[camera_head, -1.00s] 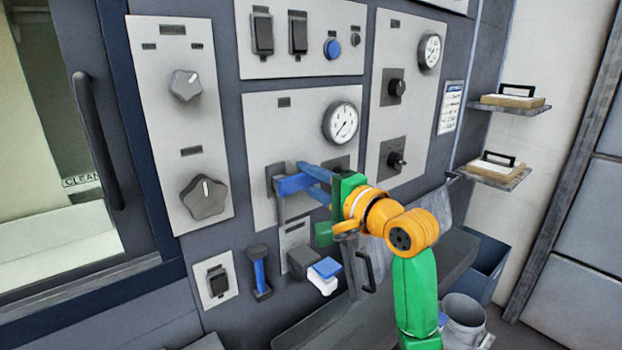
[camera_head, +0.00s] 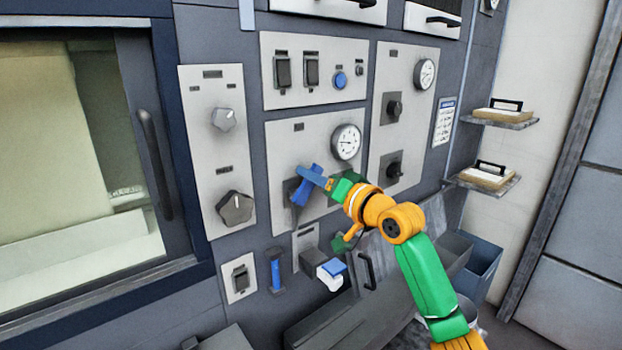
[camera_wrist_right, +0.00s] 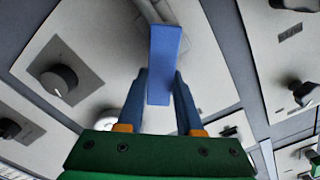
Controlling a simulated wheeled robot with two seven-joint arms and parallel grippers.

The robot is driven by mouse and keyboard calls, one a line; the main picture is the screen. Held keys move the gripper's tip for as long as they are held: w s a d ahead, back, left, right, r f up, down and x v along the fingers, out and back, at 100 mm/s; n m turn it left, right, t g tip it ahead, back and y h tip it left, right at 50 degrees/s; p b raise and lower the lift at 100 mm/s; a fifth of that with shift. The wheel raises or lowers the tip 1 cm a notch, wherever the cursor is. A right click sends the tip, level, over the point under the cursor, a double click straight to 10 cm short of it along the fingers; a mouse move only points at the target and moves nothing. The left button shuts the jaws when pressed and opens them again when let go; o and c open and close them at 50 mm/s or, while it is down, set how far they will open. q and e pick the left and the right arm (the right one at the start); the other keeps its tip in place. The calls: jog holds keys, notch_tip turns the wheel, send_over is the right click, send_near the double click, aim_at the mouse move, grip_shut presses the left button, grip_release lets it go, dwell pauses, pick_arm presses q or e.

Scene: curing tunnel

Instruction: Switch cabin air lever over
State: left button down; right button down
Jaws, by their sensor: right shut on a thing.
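The blue lever (camera_head: 301,192) sits on the pale panel under the round gauge and stands out tilted from its dark mount. My right gripper (camera_head: 318,179) is shut on this lever. In the right wrist view the lever's blue bar (camera_wrist_right: 165,62) stands between the two blue fingers of the right gripper (camera_wrist_right: 161,92), which close on its sides. The lettering by the lever is too small to read. My left gripper is not in view.
A gauge (camera_head: 346,142) sits just above the right gripper, and knobs (camera_head: 235,207) are on the panel to the left. Below are a smaller blue handle (camera_head: 276,272) and a blue-topped fitting (camera_head: 333,268). Shelves (camera_head: 487,180) and a blue bin (camera_head: 480,270) are at the right.

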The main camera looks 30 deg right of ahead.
aim_at(289, 171)
jog(key=n, duration=0.1)
jog(key=a+r+n+p, duration=0.1)
jog(key=n, duration=0.2)
jog(key=shift+a+r+p, duration=0.15)
jog(key=shift+a+p, duration=0.1)
jog(key=shift+p, duration=0.05)
jog(key=shift+s+a+n+p, duration=0.1)
jog(key=shift+a+n+p, duration=0.25)
jog(key=shift+n, duration=0.6)
jog(key=shift+a+n+p, duration=0.2)
jog(key=shift+a+n, duration=0.15)
jog(key=shift+n, duration=0.6)
jog(key=c, duration=0.6)
grip_release()
jog(key=shift+o, duration=0.2)
jog(key=shift+a, duration=0.1)
